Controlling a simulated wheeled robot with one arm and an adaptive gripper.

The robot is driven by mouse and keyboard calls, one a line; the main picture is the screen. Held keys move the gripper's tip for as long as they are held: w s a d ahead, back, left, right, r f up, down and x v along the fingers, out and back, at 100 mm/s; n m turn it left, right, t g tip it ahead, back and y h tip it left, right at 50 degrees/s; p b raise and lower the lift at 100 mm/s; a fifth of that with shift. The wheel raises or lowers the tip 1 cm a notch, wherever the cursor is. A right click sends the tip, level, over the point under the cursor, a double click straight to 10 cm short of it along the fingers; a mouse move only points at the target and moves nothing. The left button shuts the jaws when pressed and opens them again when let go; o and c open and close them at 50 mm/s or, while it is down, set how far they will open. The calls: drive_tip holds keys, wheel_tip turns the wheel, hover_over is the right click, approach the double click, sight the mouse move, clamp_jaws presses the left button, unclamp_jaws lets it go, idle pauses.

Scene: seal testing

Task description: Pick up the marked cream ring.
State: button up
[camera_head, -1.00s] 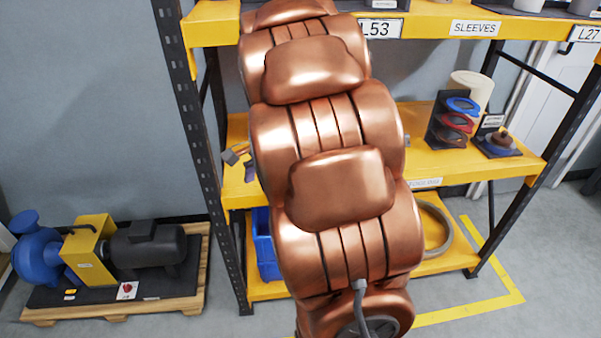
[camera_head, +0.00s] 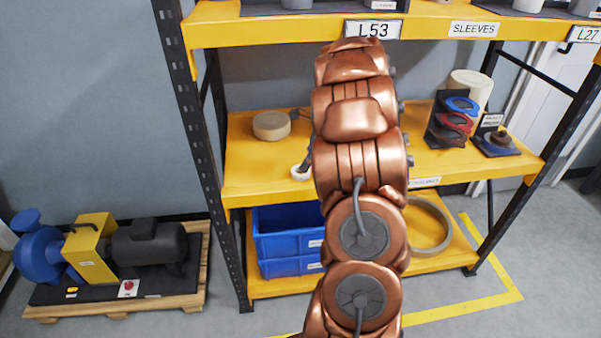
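A small pale ring (camera_head: 299,173) shows at the front of the middle shelf, left of my arm, partly hidden. A beige round disc or ring (camera_head: 271,126) lies farther back on that shelf. A larger cream ring (camera_head: 444,222) lies on the bottom shelf, partly behind my arm. I cannot make out a mark on any of them. My gripper (camera_head: 307,158) is mostly hidden behind my copper arm; only small dark parts show beside the small pale ring. Whether they touch it, and whether the fingers are open, cannot be told.
Blue bins (camera_head: 285,240) stand on the bottom shelf. A dark stand with coloured rings (camera_head: 457,118), a cream cylinder (camera_head: 472,88) and a small display (camera_head: 497,141) stand right on the middle shelf. The top shelf (camera_head: 430,25) overhangs. A pump (camera_head: 105,250) sits at left.

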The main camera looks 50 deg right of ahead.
drive_tip(key=shift+d+p+x, duration=0.1)
drive_tip(key=shift+p+x, duration=0.15)
drive_tip(key=shift+x, duration=1.2)
drive_tip(key=shift+d+p+x, duration=0.15)
drive_tip(key=shift+p+x, duration=0.05)
drive_tip(key=shift+x, duration=1.2)
drive_tip(key=shift+w, duration=0.1)
drive_tip(key=c, duration=1.2)
drive_tip(key=shift+r, duration=0.1)
